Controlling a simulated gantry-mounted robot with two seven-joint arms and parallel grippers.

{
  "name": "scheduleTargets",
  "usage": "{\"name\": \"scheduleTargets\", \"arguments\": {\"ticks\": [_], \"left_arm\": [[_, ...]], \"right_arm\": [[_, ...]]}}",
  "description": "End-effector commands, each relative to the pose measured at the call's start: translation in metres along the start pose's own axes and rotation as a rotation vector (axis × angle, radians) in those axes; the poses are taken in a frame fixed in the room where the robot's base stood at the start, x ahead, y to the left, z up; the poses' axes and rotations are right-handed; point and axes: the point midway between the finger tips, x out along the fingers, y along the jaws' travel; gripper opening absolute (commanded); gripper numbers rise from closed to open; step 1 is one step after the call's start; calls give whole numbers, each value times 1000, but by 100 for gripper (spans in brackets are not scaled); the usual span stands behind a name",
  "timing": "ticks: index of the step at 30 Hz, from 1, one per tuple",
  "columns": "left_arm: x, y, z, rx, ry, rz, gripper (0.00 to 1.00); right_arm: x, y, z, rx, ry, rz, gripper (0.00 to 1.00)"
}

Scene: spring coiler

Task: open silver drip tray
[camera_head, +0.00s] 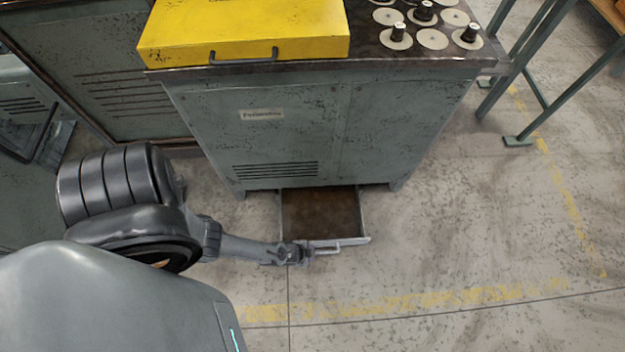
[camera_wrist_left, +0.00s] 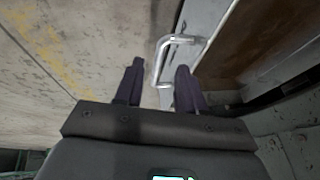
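The silver drip tray (camera_head: 366,218) sticks out from under the front of the green-grey machine, pulled partly out, with a brown, dirty inside. Its handle (camera_wrist_left: 182,40) is a silver bar on the tray's front face. My left gripper (camera_head: 308,251) is at the left part of the tray's front, by the handle. In the left wrist view my left gripper (camera_wrist_left: 160,68) is open, its two dark fingers apart. The near end of the handle shows between the fingertips; I cannot tell whether either finger touches it. My right gripper is in neither view.
The machine cabinet (camera_head: 300,120) stands behind the tray, with a yellow cover (camera_head: 245,30) and several round discs on top. A green metal stand (camera_head: 530,90) is at the right. The floor in front and to the right is clear, with worn yellow lines.

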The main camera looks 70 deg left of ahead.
Motion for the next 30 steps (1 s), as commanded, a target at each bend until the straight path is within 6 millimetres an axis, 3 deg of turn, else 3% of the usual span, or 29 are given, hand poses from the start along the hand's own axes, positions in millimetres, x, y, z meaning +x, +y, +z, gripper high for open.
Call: {"name": "scheduleTargets", "arguments": {"ticks": [1,3,12,30], "left_arm": [[-16,-2,-2,0,0,0,39],[-27,-1,-2,0,0,1,39],[-61,0,-1,1,-1,2,39],[-67,1,0,1,0,1,39]], "right_arm": [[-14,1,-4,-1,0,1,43],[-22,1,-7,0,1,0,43],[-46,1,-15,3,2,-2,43],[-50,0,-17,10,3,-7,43]]}}
